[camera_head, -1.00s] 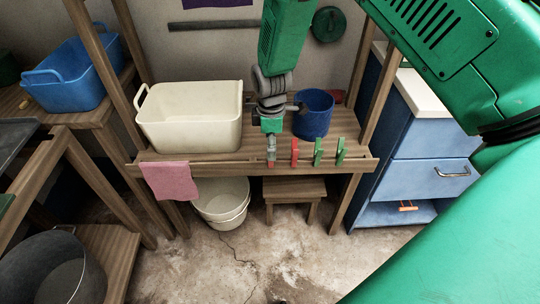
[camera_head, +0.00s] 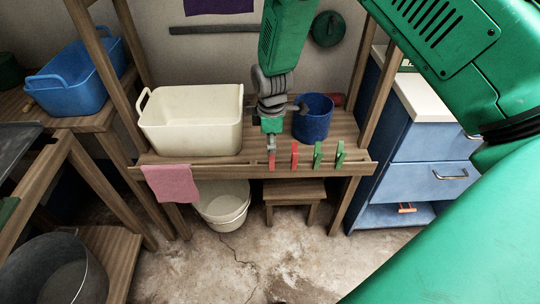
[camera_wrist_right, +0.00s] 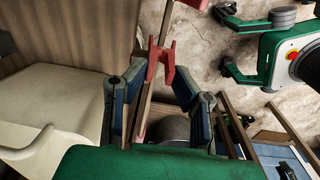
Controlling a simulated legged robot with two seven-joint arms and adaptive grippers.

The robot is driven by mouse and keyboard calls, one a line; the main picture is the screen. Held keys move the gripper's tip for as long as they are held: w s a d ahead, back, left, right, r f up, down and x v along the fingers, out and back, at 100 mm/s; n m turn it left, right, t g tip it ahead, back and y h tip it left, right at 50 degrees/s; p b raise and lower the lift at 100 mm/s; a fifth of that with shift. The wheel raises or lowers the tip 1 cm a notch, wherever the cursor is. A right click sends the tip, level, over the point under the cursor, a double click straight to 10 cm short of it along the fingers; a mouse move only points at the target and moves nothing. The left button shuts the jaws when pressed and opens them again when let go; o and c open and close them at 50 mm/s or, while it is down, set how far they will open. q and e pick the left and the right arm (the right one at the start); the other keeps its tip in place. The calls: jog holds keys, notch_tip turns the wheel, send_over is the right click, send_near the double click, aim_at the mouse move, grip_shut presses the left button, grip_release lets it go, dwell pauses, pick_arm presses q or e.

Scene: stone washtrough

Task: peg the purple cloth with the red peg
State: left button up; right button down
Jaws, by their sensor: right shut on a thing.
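The purple cloth (camera_head: 220,5) hangs at the top edge of the head view, mostly cut off. My right gripper (camera_head: 271,143) points down at the trough's front rail. It is shut on a red peg (camera_head: 271,160), which shows below its fingertips. In the right wrist view the red peg (camera_wrist_right: 160,62) is at the finger ends, against the wooden rail; I cannot tell whether it is clear of it. A second red peg (camera_head: 294,154) stands on the rail just right of it. My left gripper is not in view.
Two green pegs (camera_head: 318,155) (camera_head: 340,154) stand further right on the rail (camera_head: 230,171). A pink cloth (camera_head: 171,184) hangs over its left end. A cream basin (camera_head: 195,132) and a blue bucket (camera_head: 312,120) flank the gripper. Wooden posts (camera_head: 372,95) rise at both sides.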

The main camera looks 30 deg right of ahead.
notch_tip(320, 180, up, 4)
jog(key=p, duration=0.3)
jog(key=shift+r+p, duration=0.2)
jog(key=shift+p, duration=0.1)
